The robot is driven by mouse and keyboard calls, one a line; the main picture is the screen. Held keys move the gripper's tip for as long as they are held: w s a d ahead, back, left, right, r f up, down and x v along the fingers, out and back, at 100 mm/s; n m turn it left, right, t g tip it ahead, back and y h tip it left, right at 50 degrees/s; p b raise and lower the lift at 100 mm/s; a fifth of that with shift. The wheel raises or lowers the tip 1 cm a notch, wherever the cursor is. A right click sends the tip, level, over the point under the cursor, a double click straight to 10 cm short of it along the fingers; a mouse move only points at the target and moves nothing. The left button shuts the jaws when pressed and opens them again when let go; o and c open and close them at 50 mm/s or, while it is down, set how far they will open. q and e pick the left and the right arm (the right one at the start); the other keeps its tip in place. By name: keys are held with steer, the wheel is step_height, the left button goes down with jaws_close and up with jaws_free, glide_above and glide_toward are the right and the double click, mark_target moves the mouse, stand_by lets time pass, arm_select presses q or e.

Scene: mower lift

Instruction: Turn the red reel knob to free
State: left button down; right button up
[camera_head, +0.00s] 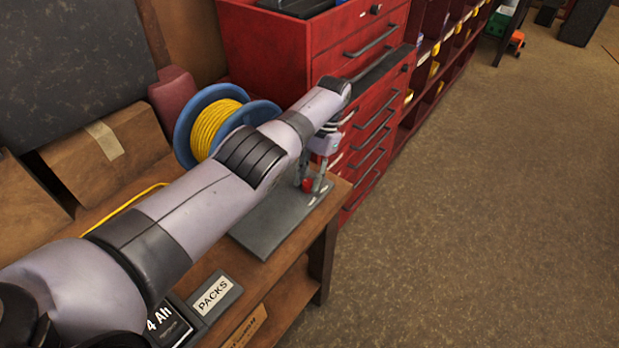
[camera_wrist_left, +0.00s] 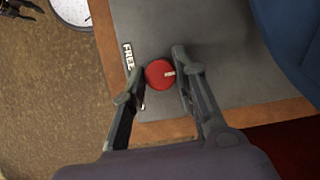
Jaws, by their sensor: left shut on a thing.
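The red reel knob (camera_head: 307,185) is a small round knob on a grey plate (camera_head: 268,235) at the bench's right end. In the left wrist view the knob (camera_wrist_left: 157,75) has a short white mark pointing right, away from the FREE label (camera_wrist_left: 128,56) on its left. My left gripper (camera_head: 314,183) reaches down over the plate and is shut on the knob, one finger on each side of it. The blue reel (camera_head: 184,124) with yellow cable (camera_head: 213,127) stands behind my left arm.
A red drawer cabinet (camera_head: 262,50) stands close behind the plate. A cardboard box (camera_head: 105,160) sits at the bench's left, and a PACKS sign (camera_head: 213,296) at its front edge. The floor (camera_head: 480,220) to the right is clear.

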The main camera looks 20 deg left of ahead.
arm_select(q)
steer(key=c, duration=1.3)
jaws_free()
